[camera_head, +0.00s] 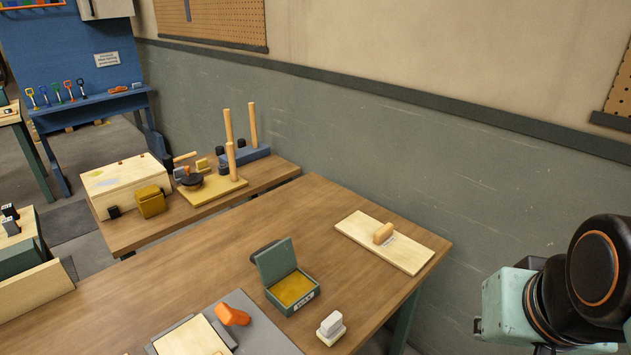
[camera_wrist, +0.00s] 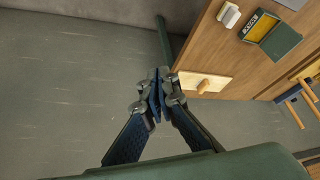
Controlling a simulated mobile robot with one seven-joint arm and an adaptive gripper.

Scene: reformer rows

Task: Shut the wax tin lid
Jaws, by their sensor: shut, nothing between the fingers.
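The wax tin (camera_head: 293,291) is a small green box on the wooden table, with yellow wax inside and a label on its front. Its lid (camera_head: 275,260) stands open, raised at the back of the tin. In the wrist view the tin (camera_wrist: 258,25) lies at the upper right, with its lid (camera_wrist: 281,41) open beside the yellow inside. My gripper (camera_wrist: 160,75) is shut and empty, over the floor beyond the table edge, well apart from the tin. In the head view my arm is at the right, and the fingertips do not show.
A board with a wooden handle (camera_head: 410,250) lies at the table's right end. A white block (camera_head: 331,326) stands in front of the tin. An orange-handled tool (camera_head: 232,314) is at its left. Bare tabletop (camera_head: 190,270) lies behind and left.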

